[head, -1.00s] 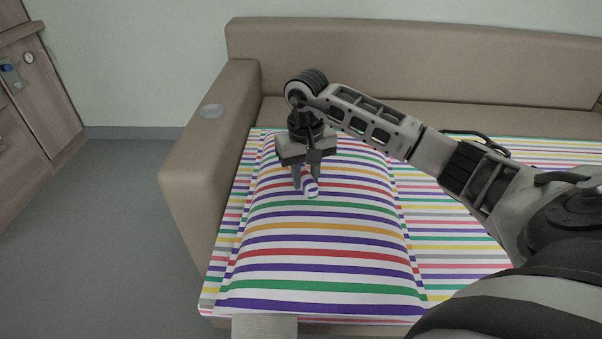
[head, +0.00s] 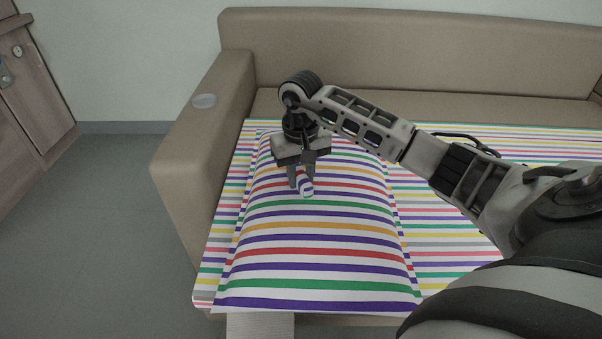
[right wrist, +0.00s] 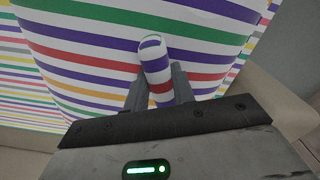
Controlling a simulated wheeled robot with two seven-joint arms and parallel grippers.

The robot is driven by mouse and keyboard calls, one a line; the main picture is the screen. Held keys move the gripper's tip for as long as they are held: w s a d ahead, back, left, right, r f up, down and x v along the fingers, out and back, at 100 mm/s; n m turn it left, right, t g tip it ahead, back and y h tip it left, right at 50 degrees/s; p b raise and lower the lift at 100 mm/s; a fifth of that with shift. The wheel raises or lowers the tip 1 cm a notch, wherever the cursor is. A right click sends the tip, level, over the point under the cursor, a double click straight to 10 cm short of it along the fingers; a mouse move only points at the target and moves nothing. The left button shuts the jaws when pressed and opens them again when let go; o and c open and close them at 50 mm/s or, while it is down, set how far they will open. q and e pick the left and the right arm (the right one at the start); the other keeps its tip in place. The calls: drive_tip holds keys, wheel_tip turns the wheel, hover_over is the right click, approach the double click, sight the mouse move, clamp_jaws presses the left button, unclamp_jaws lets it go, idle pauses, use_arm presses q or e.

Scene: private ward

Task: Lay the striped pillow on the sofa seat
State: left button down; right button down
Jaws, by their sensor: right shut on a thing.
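The striped pillow (head: 318,240) lies on the sofa seat at its left end, on a striped sheet (head: 455,218) that covers the seat. Its stripes are purple, green, orange and red on white. My right gripper (head: 302,188) points down at the pillow's upper part and is shut on a pinched fold of it. In the right wrist view the fold (right wrist: 155,68) stands up between the two fingers, with the rest of the pillow (right wrist: 85,40) spread beyond. The sofa (head: 400,58) is tan. My left gripper is not in view.
The grey floor (head: 105,215) between is clear.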

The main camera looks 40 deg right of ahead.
drive_tip(key=shift+s+f+b, duration=0.1)
drive_tip(key=shift+f+b, duration=1.15)
drive_tip(key=shift+f, duration=0.15)
drive_tip(key=shift+f+b, duration=0.65)
idle(0.4)
drive_tip(key=c, duration=1.1)
unclamp_jaws()
